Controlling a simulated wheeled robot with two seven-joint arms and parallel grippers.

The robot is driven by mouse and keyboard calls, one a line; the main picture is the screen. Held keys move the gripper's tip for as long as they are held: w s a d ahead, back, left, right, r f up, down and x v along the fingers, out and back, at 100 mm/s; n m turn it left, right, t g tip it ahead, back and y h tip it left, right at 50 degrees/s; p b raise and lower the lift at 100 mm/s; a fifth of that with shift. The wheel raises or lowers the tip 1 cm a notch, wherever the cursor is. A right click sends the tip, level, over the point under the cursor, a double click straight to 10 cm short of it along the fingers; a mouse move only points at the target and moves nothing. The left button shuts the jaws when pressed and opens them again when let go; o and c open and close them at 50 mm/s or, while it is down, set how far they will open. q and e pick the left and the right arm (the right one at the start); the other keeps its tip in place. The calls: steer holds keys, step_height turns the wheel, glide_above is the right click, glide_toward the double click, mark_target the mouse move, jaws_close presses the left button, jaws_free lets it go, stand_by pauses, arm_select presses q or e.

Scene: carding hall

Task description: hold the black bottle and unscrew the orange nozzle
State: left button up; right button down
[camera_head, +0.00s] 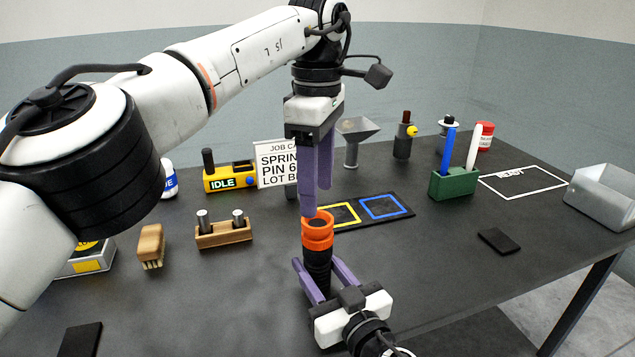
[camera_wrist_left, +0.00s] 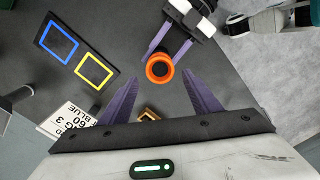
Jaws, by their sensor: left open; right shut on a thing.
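The black bottle (camera_head: 317,266) stands upright over the table, its orange nozzle (camera_head: 318,231) on top. My right gripper (camera_head: 325,272) comes from the front and is shut on the black bottle, with purple fingers on either side below the nozzle. My left gripper (camera_head: 313,205) points down, its fingertips just above the nozzle. In the left wrist view its purple fingers (camera_wrist_left: 160,88) are spread and empty, and the orange nozzle (camera_wrist_left: 160,57) appears as a ring beyond them. The bottle's lower part is hidden by my right gripper.
A black mat with yellow and blue squares (camera_head: 372,211) lies right of the bottle. A wooden block with two metal pins (camera_head: 224,234), a brush (camera_head: 151,246) and a job card (camera_head: 277,165) are left. A green pen holder (camera_head: 452,184) and grey bin (camera_head: 603,196) are right.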

mark_target(317, 219)
arm_select(q)
steer(key=m, duration=1)
steer(key=shift+m, duration=0.4)
steer(key=m, duration=0.4)
steer(key=shift+m, duration=0.3)
steer(key=shift+f, duration=4)
